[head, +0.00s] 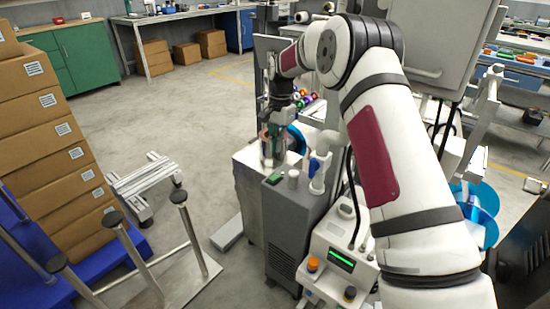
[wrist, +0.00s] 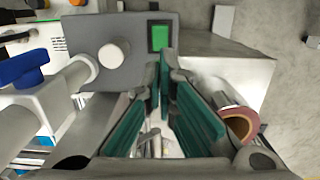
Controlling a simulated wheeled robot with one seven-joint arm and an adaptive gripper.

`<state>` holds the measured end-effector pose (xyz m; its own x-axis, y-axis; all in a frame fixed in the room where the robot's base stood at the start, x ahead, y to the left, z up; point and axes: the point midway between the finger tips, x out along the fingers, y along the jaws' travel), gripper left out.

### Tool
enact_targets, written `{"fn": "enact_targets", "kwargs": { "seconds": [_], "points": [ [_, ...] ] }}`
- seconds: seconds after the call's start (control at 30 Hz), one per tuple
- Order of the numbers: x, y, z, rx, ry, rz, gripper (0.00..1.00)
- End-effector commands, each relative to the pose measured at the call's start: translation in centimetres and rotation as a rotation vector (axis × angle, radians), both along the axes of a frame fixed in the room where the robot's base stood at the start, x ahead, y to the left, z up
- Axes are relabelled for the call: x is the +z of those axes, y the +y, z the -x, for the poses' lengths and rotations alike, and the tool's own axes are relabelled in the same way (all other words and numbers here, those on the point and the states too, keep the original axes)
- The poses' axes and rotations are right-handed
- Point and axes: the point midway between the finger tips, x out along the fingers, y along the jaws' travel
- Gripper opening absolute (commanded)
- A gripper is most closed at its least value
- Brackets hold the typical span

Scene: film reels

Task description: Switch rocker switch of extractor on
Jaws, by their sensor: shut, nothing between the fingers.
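The extractor is a grey box (wrist: 88,35) with a green rocker switch (wrist: 158,37) in a dark frame near the edge of its top. Which way the rocker is tilted is not clear. In the head view, my gripper (head: 275,150) hangs over the box area.
A pale knob (wrist: 114,53) and a white pipe with a blue handle (wrist: 24,68) stand beside the switch. A metal block (wrist: 235,67) adjoins the extractor. A white machine with a green display (head: 341,259) stands right of it. Stacked cartons (head: 50,140) are at left.

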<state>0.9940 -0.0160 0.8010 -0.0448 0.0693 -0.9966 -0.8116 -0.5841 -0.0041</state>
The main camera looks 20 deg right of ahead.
Motion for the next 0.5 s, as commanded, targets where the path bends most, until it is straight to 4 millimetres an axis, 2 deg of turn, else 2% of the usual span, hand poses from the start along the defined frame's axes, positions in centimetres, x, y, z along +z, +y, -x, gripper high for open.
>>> {"fn": "enact_targets", "kwargs": {
  "seconds": [0.03,0.2,0.5],
  "points": [
    [1.1,-0.1,-0.1,0.000,-0.003,0.000,0.00],
    [3.0,-0.2,-0.2,0.000,-0.003,0.000,0.00],
    [3.7,-0.3,-0.2,0.000,-0.001,0.000,0.00]
  ]
}}
